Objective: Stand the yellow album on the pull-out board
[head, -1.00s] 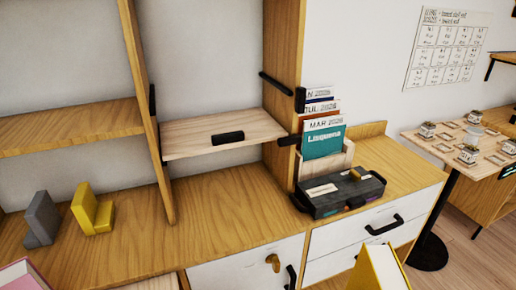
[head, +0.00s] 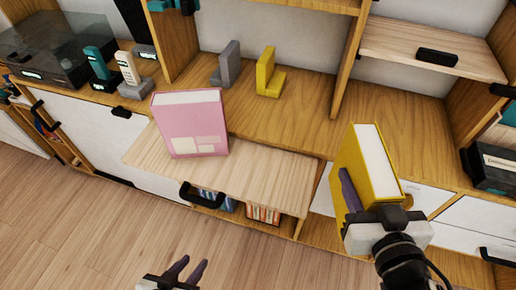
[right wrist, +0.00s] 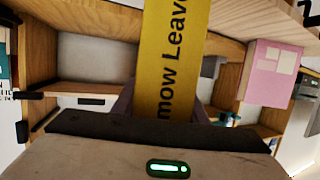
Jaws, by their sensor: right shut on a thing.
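The yellow album (head: 372,165) is upright, slightly tilted, in the right part of the head view. My right gripper (head: 362,200) is shut on its lower part and holds it in front of the cabinet. In the right wrist view the album's yellow spine (right wrist: 168,60) with dark lettering stands between the fingers. The pull-out board (head: 265,182), pale wood with a black handle, juts from the cabinet left of the album. A pink album (head: 190,125) stands on its left part; its right part is bare. My left gripper (head: 190,266) is open and empty, low over the floor.
Grey (head: 227,66) and yellow (head: 268,76) bookends stand on the cabinet top behind the board. Books (head: 262,214) fill a compartment under the board. A turntable (head: 50,50) and handsets stand at far left.

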